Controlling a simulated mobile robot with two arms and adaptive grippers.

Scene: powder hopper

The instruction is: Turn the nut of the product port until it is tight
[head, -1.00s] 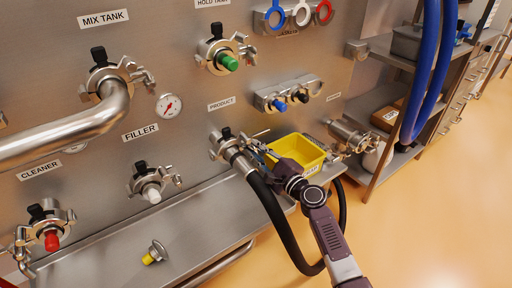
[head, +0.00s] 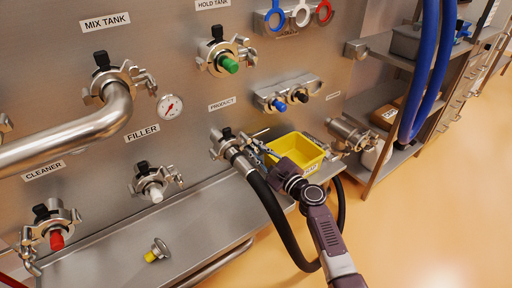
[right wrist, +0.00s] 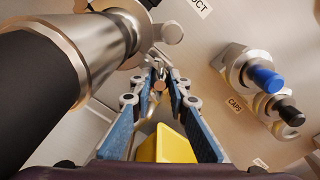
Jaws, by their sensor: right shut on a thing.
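The product port (head: 226,143) is on the steel panel under the PRODUCT label, with a clamp around it. A black hose (head: 272,212) with a steel end is joined to the port and hangs down. The hose's steel end also shows large in the right wrist view (right wrist: 100,50). My right gripper (head: 258,146) reaches in from the lower right beside the hose end. In the right wrist view its blue-padded fingers (right wrist: 160,82) are closed in on the small copper-coloured nut (right wrist: 159,86) of the clamp. The fingertips partly hide the nut. My left gripper is not in view.
A yellow bin (head: 298,148) stands close behind my right gripper. Blue and black caps (head: 290,99) sit on a holder above. A loose yellow-ended fitting (head: 157,250) lies on the steel ledge (head: 110,262). Blue hoses (head: 424,75) hang at the right by a shelf.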

